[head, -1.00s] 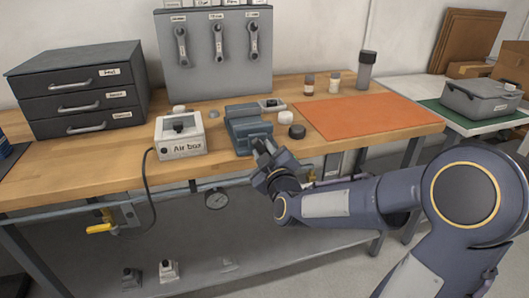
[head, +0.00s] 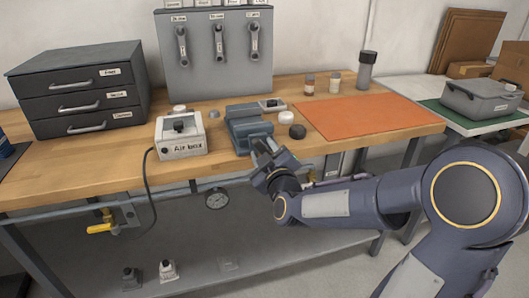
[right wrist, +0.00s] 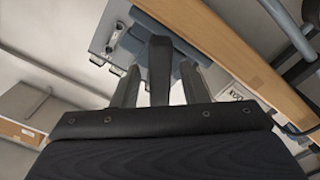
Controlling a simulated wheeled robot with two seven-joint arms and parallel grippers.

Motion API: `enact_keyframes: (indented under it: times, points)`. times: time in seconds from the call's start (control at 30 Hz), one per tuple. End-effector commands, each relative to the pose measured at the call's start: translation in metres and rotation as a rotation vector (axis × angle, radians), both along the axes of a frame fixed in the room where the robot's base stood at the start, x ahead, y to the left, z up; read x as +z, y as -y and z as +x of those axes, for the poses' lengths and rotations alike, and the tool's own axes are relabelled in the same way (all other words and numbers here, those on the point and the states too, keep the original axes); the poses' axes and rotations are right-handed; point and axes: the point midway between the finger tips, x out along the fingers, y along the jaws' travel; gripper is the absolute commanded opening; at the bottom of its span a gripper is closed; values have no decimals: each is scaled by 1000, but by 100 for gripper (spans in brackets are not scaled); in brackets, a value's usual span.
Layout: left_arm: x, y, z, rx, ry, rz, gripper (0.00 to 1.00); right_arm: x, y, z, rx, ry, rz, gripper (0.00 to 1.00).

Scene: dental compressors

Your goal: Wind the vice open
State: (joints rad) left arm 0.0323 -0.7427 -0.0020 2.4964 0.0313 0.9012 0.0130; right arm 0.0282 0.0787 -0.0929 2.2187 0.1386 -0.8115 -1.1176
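The blue-grey vice (head: 249,130) stands at the front edge of the wooden bench, to the right of the air box. My right gripper (head: 262,150) is at the vice's front, just off the bench edge, and covers the handle area in the head view. In the right wrist view, the fingers of my right gripper (right wrist: 160,85) stand apart. A dark upright bar (right wrist: 160,65), seemingly part of the vice handle, shows between them, with a gap visible on each side. Whether either finger touches it is unclear. My left gripper is in neither view.
The white air box (head: 181,138) stands left of the vice. A dark round knob (head: 297,131) and a white one (head: 285,117) sit to its right, before the orange mat (head: 365,116). A grey drawer cabinet (head: 80,90) is at the left. A gauge (head: 216,199) hangs below the bench.

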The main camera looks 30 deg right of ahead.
Motion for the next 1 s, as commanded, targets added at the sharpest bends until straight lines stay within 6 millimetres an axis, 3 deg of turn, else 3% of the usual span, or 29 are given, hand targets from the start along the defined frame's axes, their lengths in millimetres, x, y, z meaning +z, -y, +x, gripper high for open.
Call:
enact_keyframes:
  times: [0.17, 0.4, 0.6, 1.0]
  points:
    - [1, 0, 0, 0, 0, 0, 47, 1, -2, -10, 0, 0, 1, 40]
    - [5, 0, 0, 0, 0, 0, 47, 1, -12, -51, 1, 1, 0, 40]
    - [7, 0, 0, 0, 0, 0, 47, 1, -18, -72, 1, 1, 1, 40]
    - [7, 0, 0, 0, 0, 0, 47, 0, -18, -76, 1, 2, 1, 40]
